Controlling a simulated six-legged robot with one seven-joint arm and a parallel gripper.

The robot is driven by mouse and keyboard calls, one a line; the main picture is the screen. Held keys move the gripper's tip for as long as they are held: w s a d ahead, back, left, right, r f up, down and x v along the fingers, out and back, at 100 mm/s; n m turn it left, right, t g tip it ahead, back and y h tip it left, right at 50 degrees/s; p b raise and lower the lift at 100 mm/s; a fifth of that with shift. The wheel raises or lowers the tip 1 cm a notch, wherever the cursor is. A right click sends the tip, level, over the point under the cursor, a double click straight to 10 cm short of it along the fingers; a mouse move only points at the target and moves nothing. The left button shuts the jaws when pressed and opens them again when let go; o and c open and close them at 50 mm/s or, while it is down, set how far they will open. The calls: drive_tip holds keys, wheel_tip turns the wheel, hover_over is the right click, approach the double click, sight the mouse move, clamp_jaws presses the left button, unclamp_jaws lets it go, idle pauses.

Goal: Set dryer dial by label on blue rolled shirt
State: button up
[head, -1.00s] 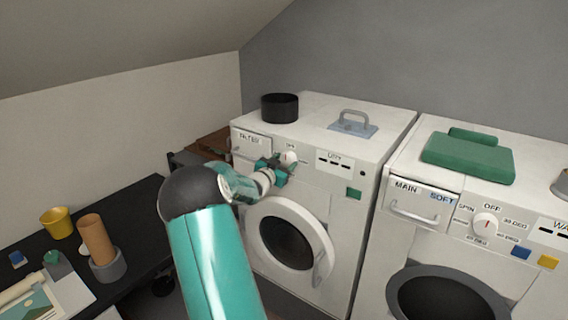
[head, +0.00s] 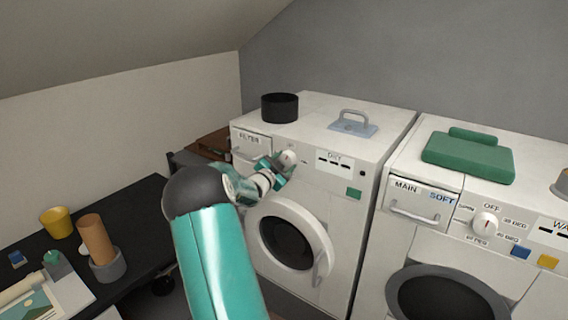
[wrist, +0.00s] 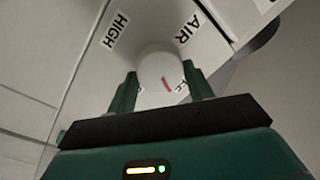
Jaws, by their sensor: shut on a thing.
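The dryer (head: 340,200) is the white machine on the left, with a "DRY" panel on its front. Its white dial (head: 289,157) sits at the upper front. In the wrist view the dial (wrist: 160,72) shows a red mark pointing down and slightly right. A "HIGH" label (wrist: 115,30) lies up-left of the dial and an "AIR" label (wrist: 187,27) up-right. Lower labels are mostly hidden by the fingers. My gripper (head: 282,165) has its green fingers (wrist: 160,88) on either side of the dial, shut on it. I see no blue rolled shirt.
A washer (head: 420,225) with its own dial (head: 486,225) stands at right, a green folded cloth with a roll (head: 468,157) on top. A black pot (head: 280,107) and a blue handled plate (head: 353,125) sit on the dryer. A dark desk (head: 135,215) is at left.

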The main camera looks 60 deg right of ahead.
drive_tip(key=m, duration=0.6)
drive_tip(key=shift+f+m, duration=0.15)
drive_tip(key=shift+m, duration=0.25)
drive_tip(key=m+g, duration=0.1)
drive_tip(key=m, duration=0.6)
drive_tip(key=shift+f, duration=0.1)
drive_tip(key=o, duration=1)
drive_tip(key=shift+c, duration=0.2)
drive_tip(key=w+a+f, duration=0.1)
drive_tip(key=w+a, duration=0.1)
drive_tip(key=a, duration=1.1)
drive_tip(key=shift+w+a, duration=0.15)
drive_tip(key=shift+a, duration=0.2)
